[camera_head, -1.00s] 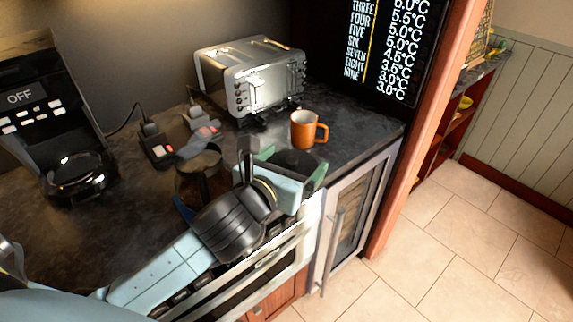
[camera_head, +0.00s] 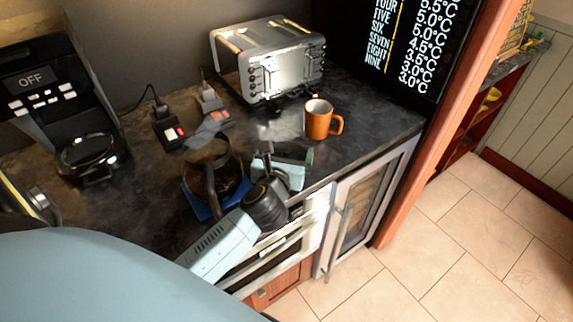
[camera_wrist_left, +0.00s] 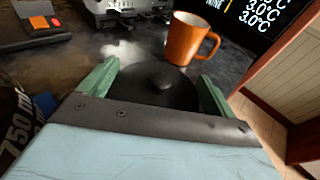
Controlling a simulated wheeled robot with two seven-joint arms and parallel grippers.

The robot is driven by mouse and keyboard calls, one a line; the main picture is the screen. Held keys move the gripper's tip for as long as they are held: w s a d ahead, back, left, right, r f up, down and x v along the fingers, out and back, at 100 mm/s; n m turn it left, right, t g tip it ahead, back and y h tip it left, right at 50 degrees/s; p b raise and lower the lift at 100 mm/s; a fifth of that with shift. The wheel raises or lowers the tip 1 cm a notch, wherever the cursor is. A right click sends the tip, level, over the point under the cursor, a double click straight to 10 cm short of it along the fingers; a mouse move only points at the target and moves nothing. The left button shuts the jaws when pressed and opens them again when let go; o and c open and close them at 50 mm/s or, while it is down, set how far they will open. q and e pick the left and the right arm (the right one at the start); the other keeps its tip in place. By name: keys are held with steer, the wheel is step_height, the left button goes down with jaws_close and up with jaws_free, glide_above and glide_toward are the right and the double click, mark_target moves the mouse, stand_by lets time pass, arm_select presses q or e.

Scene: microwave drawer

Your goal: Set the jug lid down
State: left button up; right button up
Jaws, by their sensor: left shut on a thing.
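The jug lid is a round black disc with a small knob (camera_wrist_left: 162,82). In the left wrist view it sits between the two green fingers of my left gripper (camera_wrist_left: 158,88), which is shut on it. In the head view my left gripper (camera_head: 288,160) is at the counter's front part, right of the glass jug (camera_head: 228,172), and the lid is mostly hidden there. The jug stands by a blue piece (camera_head: 203,205). I cannot tell whether the lid touches the counter. My right gripper is not in view.
An orange mug (camera_head: 318,120) stands just beyond the lid. A silver toaster (camera_head: 270,60) is at the back and a black coffee machine (camera_head: 60,90) at the left. Plugs and sockets (camera_head: 168,130) lie behind the jug. The dark counter (camera_head: 370,115) is clear right of the mug.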

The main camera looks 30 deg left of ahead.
arm_select(q)
step_height(320, 180, down, 4)
steer(key=shift+r+b, duration=0.25)
steer(key=shift+b, duration=0.35)
steer(key=shift+s+d+f+b, duration=0.1)
steer(key=shift+s+f+b, duration=0.15)
steer(key=shift+f, duration=0.45)
steer(key=o, duration=0.7)
steer(key=shift+f, duration=0.1)
steer(key=shift+d+r+p, duration=0.1)
steer(key=shift+r+p, duration=0.3)
steer(key=shift+r, duration=0.2)
steer(key=v, duration=1.1)
steer(key=shift+s+r, duration=0.2)
steer(key=shift+r, duration=0.2)
